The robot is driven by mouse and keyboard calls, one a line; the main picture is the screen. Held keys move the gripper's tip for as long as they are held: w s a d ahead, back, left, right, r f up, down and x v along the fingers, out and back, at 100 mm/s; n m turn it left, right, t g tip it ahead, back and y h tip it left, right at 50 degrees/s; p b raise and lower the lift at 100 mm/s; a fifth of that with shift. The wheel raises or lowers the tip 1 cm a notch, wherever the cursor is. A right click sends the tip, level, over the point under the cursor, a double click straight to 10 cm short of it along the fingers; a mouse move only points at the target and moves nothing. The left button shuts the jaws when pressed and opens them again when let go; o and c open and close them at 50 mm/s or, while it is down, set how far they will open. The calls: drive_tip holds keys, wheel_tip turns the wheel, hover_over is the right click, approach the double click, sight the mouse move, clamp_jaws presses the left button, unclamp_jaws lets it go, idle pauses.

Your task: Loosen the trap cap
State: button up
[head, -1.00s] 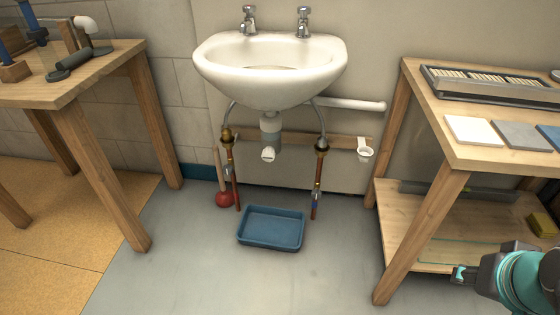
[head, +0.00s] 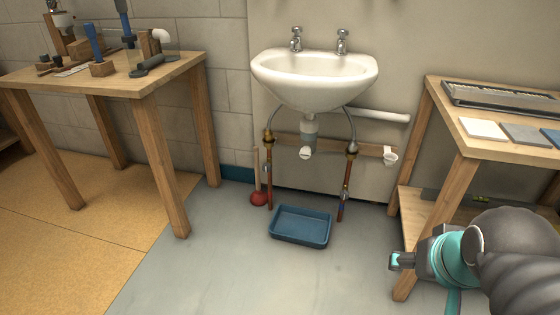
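The trap (head: 310,134) hangs under the white sink (head: 314,82) in the head view, with a grey body. The white trap cap (head: 305,153) sits at its lower end, small in the picture. A blue tray (head: 300,226) lies on the floor below it. My gripper (head: 398,261) is at the lower right, in front of the right-hand bench and well apart from the trap. It points left. Its fingers are too small to tell whether they are open or shut.
Supply pipes (head: 269,185) stand on both sides of the trap. A red plunger (head: 259,198) stands left of the tray. A tool table (head: 150,75) is at left and a wooden bench (head: 440,92) at right. The grey floor (head: 225,270) in front is clear.

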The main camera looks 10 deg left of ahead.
sight(305, 155)
drive_tip(key=w+a+f+m+t+y+b, duration=0.15)
drive_tip(key=w+a+m, duration=0.3)
drive_tip(key=w, duration=0.55)
drive_tip(key=w+a+f+m+t+b, duration=0.1)
drive_tip(key=w+a+m+t+b, duration=0.25)
drive_tip(key=w, duration=0.75)
drive_tip(key=w+a+f+m+t+y, duration=0.1)
drive_tip(key=w+a+m, duration=0.3)
drive_tip(key=w+a, duration=0.45)
drive_tip(key=w+a+f+m+t+h+b, duration=0.25)
drive_tip(key=w+a+f+m, duration=0.25)
drive_tip(key=w+f+m, duration=0.3)
drive_tip(key=w+a+f+m+t+h+b, duration=0.1)
drive_tip(key=w+a+f+m+t, duration=0.35)
drive_tip(key=w+f+m, duration=0.45)
drive_tip(key=w, duration=0.4)
drive_tip(key=w+f+n, duration=0.1)
drive_tip(key=w, duration=0.3)
drive_tip(key=w+n+g, duration=0.1)
drive_tip(key=w, duration=0.3)
drive_tip(key=shift+w+f, duration=0.15)
drive_tip(key=shift+w, duration=0.25)
drive_tip(key=c, duration=1.1)
